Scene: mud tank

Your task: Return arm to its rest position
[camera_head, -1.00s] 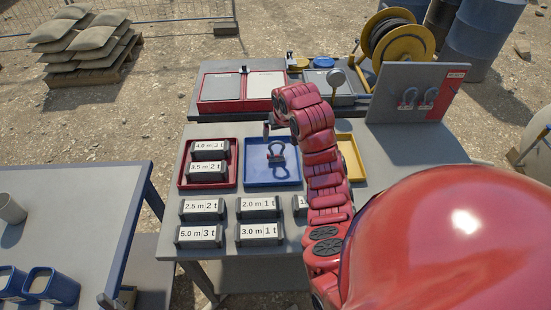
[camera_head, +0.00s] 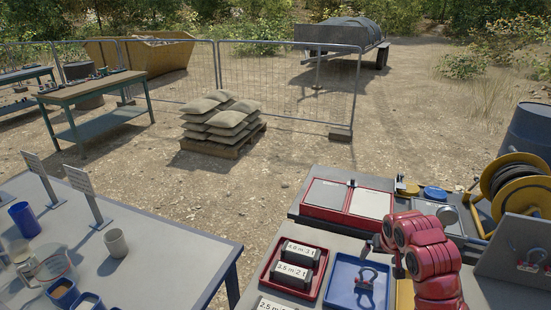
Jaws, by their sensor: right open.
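My right arm is red and comes in at the lower right of the head view. Its gripper (camera_head: 377,244) is small and partly hidden by the wrist. It is above the back right part of a blue tray (camera_head: 338,272), with its jaws open and nothing seen in them. A grey shackle (camera_head: 367,277) lies in the blue tray, below and apart from the gripper. My left gripper is not in view.
A red tray (camera_head: 268,278) with labelled blocks (camera_head: 292,274) stands left of the blue tray. Behind are a red-framed case (camera_head: 348,198) and a yellow hose reel (camera_head: 520,185). A grey table (camera_head: 170,265) at left holds a cup (camera_head: 116,243). Sandbags (camera_head: 222,120) lie beyond.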

